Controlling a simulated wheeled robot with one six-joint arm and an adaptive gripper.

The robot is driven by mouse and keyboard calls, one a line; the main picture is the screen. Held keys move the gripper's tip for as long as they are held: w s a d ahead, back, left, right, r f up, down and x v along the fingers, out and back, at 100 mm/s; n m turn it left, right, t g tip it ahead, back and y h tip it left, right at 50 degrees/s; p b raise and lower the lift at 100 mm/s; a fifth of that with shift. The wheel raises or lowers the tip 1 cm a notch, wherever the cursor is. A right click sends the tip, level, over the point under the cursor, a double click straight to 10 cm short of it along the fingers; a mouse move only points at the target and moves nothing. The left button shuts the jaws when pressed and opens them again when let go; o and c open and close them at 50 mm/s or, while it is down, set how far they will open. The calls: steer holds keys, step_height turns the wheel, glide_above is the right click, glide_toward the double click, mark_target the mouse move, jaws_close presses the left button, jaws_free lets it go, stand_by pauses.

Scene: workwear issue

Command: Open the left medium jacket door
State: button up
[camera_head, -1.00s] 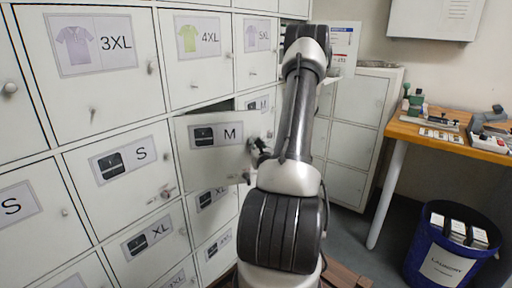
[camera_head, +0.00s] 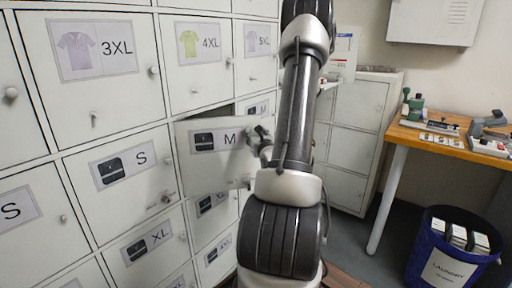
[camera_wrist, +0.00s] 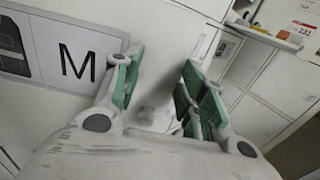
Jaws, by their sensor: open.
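The left medium jacket door (camera_head: 202,165), a white locker door with a dark jacket picture and "M" on its label, stands ajar, with a dark gap along its top edge. In the wrist view its face (camera_wrist: 150,20) and label fill the upper left. My gripper (camera_head: 262,140) is at the door's free right edge. In the wrist view my gripper (camera_wrist: 160,75) is open, its green-padded fingers apart with a pale surface between them. I cannot tell whether a finger touches the door. The locker's inside is mostly hidden.
Shut locker doors surround it, including S (camera_head: 120,172), 4XL (camera_head: 198,70) and another M door (camera_head: 258,106) partly hidden behind my arm.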

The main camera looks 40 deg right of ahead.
mark_target(254, 124)
steer(key=shift+r, duration=1.7)
